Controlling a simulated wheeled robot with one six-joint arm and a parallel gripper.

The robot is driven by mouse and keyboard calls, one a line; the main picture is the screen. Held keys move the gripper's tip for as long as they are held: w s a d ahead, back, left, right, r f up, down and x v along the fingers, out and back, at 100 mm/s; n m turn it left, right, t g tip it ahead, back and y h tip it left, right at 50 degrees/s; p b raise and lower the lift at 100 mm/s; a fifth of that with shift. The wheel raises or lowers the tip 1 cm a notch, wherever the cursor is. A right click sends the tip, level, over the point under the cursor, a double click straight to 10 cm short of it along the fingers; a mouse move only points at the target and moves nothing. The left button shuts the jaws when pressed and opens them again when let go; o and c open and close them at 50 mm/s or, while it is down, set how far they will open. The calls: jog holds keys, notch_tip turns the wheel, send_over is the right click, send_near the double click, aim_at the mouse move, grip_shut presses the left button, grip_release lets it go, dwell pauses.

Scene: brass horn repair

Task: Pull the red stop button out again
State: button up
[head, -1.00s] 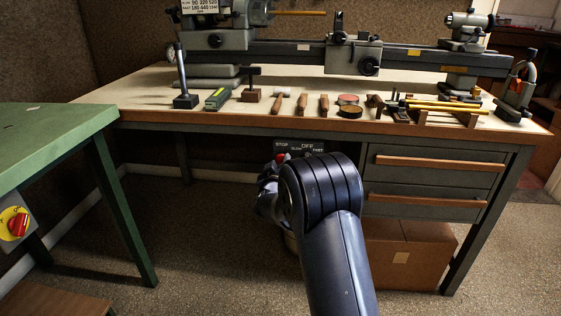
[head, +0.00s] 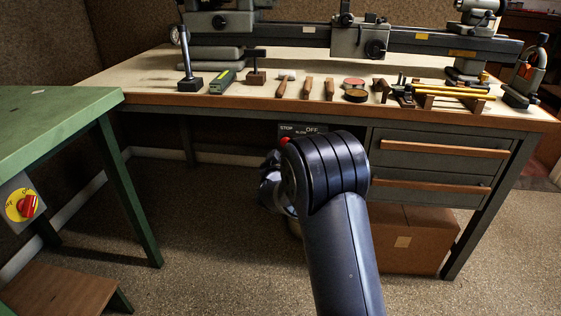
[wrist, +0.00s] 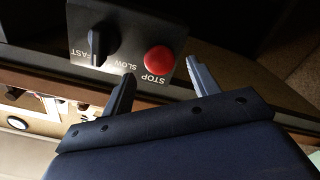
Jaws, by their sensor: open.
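The red stop button (wrist: 159,60) sits on a dark control box (wrist: 127,35) in the wrist view, with the label STOP beside it. A black rotary knob marked FAST and SLOW is on the same box. My gripper (wrist: 158,78) is open, its two fingers apart, with the button beyond and between the fingertips, apparently not touched. In the head view a bit of the red button (head: 284,141) shows on the box under the bench front, above my gripper (head: 268,178). My arm covers part of the box there.
The bench (head: 330,113) carries a lathe and several hand tools above the box. Drawers (head: 440,150) and a cardboard box (head: 400,240) are to the right. A green table (head: 60,120) with a red and yellow switch (head: 27,205) is at left. Floor under the bench's left part is clear.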

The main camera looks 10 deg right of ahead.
jog(key=p+v, duration=0.1)
jog(key=v, duration=0.7)
jog(key=shift+s, duration=0.15)
jog(key=b+x, duration=0.2)
jog(key=x, duration=0.9)
dwell(0.4)
